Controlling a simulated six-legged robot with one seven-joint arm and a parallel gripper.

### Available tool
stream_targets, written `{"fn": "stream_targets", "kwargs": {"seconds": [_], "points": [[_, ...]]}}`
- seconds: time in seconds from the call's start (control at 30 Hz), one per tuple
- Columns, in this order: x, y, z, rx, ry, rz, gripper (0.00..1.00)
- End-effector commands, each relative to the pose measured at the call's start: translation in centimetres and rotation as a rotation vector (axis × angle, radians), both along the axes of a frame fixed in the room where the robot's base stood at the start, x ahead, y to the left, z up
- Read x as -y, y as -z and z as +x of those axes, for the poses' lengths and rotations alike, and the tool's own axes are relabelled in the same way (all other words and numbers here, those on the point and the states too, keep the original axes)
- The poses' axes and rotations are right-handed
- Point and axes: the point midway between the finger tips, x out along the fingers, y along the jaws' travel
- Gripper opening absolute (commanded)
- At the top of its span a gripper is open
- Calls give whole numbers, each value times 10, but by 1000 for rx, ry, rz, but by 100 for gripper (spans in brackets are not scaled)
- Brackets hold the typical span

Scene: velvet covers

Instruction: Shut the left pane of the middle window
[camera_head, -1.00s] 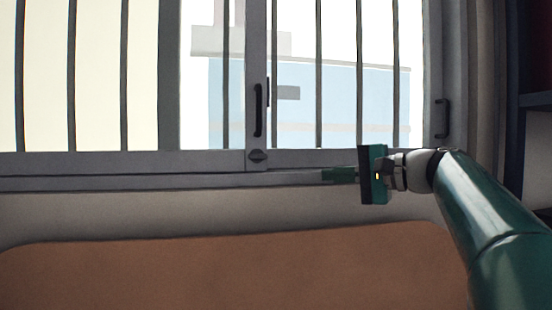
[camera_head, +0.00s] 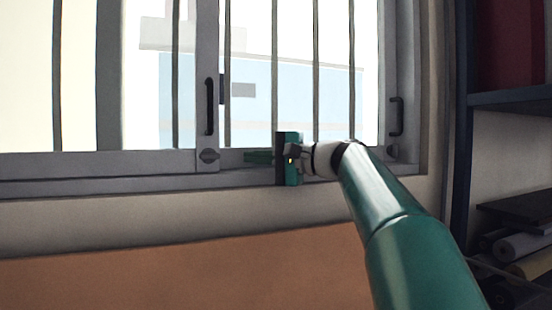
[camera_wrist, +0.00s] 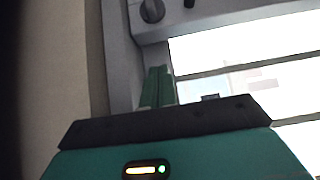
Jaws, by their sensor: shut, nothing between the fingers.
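A grey-framed sliding window fills most of the head view. A grey upright stile (camera_head: 207,60) with a dark handle (camera_head: 210,106) stands left of my gripper, and a round latch (camera_head: 208,155) sits at its foot. The latch also shows at the top of the wrist view (camera_wrist: 152,11). Which pane the stile belongs to is hard to tell. My gripper (camera_head: 250,156) is shut and empty, its green fingers pointing left along the bottom rail, just right of the latch. The fingers also show in the wrist view (camera_wrist: 158,86). I cannot tell whether they touch the frame.
Dark vertical bars (camera_head: 316,70) cross the window. Another dark handle (camera_head: 396,116) is on the right side of the frame. A brown padded surface (camera_head: 180,275) lies below the sill. A dark shelf (camera_head: 510,98) with rolls beneath it stands at the right.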

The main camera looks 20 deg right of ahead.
Motion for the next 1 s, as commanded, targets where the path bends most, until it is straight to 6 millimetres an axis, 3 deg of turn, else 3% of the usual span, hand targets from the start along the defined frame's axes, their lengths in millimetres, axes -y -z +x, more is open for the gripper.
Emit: {"fn": "stream_targets", "kwargs": {"seconds": [0.03,0.3,0.77,1.0], "points": [[-8,1,8,1,-3,1,0],[-43,0,8,1,-2,1,0],[-48,0,9,1,1,1,0],[-74,-1,8,1,-6,1,0]]}}
